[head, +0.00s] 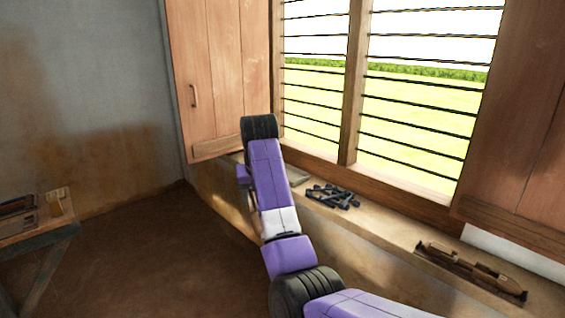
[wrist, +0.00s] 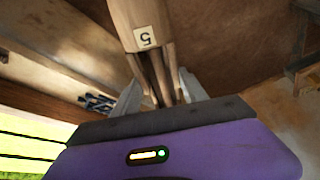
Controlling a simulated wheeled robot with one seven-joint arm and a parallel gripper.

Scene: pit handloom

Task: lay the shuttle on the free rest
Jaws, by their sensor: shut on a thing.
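The shuttle (wrist: 136,18) is a smooth tan wooden piece with a white label marked 5. In the wrist view it is between the fingers of my gripper (wrist: 158,90), which are shut on it, and it runs out past the top edge. At the right end of the window sill, a dark wooden rest (head: 508,289) carries a brown wooden piece (head: 480,267) that looks like another shuttle. I cannot make out an empty rest.
Dark metal pieces (head: 333,195) lie on the window sill (head: 395,227); they also show in the wrist view (wrist: 97,102). The sill is bare between them and the rest. A flat grey thing (head: 297,175) lies farther left. A wooden table (head: 58,232) with small items stands at the left.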

